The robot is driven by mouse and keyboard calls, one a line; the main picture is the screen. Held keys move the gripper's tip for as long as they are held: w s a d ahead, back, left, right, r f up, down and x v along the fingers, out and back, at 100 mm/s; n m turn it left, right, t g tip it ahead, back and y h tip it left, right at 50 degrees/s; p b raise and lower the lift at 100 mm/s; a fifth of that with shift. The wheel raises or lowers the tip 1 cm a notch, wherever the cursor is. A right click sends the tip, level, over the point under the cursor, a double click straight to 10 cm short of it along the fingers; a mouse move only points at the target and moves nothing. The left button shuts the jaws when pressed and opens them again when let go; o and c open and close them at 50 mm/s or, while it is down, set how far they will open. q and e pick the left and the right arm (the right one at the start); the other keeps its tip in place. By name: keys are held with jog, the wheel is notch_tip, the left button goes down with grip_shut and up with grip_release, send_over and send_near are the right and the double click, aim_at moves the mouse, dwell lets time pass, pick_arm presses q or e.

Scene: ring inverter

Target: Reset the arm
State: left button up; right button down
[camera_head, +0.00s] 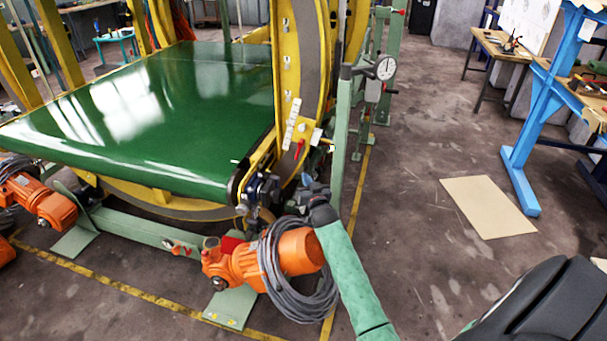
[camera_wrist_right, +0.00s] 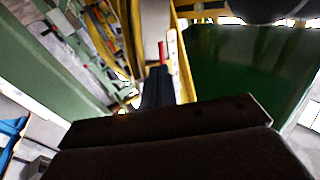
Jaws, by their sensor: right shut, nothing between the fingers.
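My right arm comes in from the lower right in a green sleeve. My right gripper (camera_head: 308,182) is shut and empty, low beside the yellow ring frame (camera_head: 311,65) of the inverter. In the right wrist view its dark body (camera_wrist_right: 165,125) fills the lower half. A red lever (camera_head: 299,149) sits on the ring's yellow side plate, just above the gripper. A red handle (camera_wrist_right: 161,52) also shows in the right wrist view, beyond the fingers. I cannot tell whether the gripper touches any part of the machine. My left gripper is not in view.
A green conveyor belt (camera_head: 150,110) runs through the ring. An orange motor (camera_head: 236,268) with coiled grey cable (camera_head: 285,285) sits below the gripper. A green post with a dial gauge (camera_head: 385,68) stands close right. Open floor lies further right, before a blue bench frame (camera_head: 533,130).

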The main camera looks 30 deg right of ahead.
jog(key=shift+s+f+g, duration=2)
jog(key=shift+s+f, duration=0.3)
jog(key=shift+s, duration=0.5)
jog(key=s+a+f+n+g+y, duration=0.1)
jog(key=s+a+n+g+y, duration=0.3)
jog(key=s+a, duration=1.25)
jog(key=s+a+f+n+g+y, duration=0.1)
jog(key=s+a+n+g+y, duration=0.35)
jog(key=s+a, duration=1.2)
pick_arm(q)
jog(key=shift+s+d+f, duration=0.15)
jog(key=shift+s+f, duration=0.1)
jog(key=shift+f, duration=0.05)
pick_arm(e)
jog(key=s+a+f+g+h, duration=0.1)
jog(key=s+f, duration=0.1)
jog(key=s, duration=0.4)
jog(key=s+a+f+m+g+h, duration=0.1)
jog(key=s+a+f+g, duration=0.1)
jog(key=s, duration=0.4)
jog(key=shift+a+f, duration=0.25)
jog(key=shift+f, duration=0.25)
